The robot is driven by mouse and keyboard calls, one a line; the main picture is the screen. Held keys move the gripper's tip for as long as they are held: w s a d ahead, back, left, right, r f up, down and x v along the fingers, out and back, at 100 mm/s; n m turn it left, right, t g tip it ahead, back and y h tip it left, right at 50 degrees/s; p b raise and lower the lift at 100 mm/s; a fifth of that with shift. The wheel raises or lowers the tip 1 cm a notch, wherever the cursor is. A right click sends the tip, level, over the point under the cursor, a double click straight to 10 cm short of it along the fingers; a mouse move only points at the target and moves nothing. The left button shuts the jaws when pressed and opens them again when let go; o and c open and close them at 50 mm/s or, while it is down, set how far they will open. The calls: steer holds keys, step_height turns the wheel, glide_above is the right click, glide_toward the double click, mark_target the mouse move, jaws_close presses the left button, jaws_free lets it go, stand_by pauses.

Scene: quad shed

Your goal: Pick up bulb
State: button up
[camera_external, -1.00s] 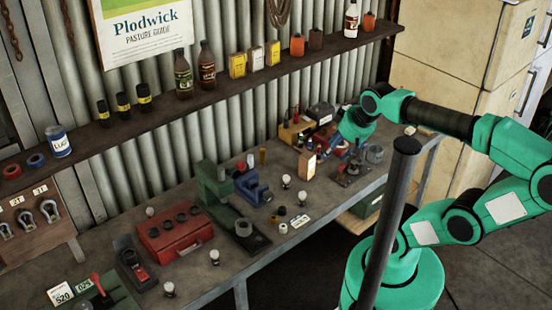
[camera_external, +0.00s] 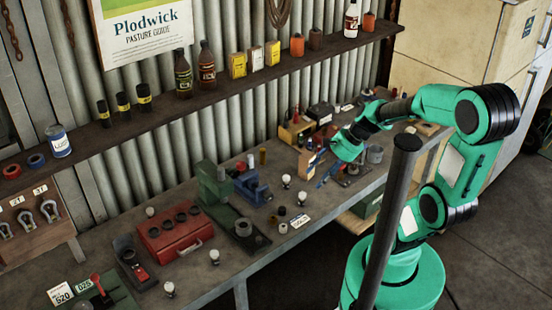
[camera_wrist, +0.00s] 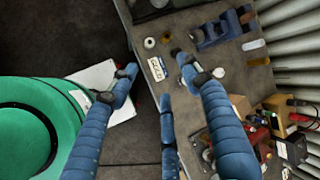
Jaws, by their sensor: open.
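Several white bulbs stand on the workbench (camera_external: 330,210) in the external view. Two are nearest my gripper: one bulb (camera_external: 286,181) and another bulb (camera_external: 302,198). Other bulbs are farther left: one (camera_external: 214,257) by the red box's front, one (camera_external: 169,288) near the front edge and one (camera_external: 150,212) behind the box. My gripper (camera_external: 318,172), with blue fingers, is above the bench, to the right of the two nearest bulbs. In the wrist view my gripper (camera_wrist: 155,75) has its fingers spread, with nothing between them.
A red box (camera_external: 175,232), a green press (camera_external: 214,190) and a blue vise (camera_external: 252,187) stand on the bench. A label card (camera_wrist: 157,69) lies beside a white ring (camera_wrist: 149,43). A dark post (camera_external: 385,220) stands in front of the bench.

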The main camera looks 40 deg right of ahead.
steer(key=w+d+f+m+t, duration=0.3)
steer(key=d+f+m, duration=0.7)
steer(key=m, duration=0.6)
steer(key=shift+d+f+m+t+p, duration=0.15)
steer(key=shift+f+m+t+p, duration=0.2)
steer(key=shift+f, duration=0.45)
steer(key=shift+f, duration=0.1)
steer(key=b, duration=0.3)
glide_toward(302, 199)
steer(key=shift+w+d+f, duration=0.1)
steer(key=shift+w+f, duration=1.05)
steer(key=shift+w, duration=0.3)
steer(key=shift+b+x, duration=0.75)
steer(key=shift+x, duration=1.85)
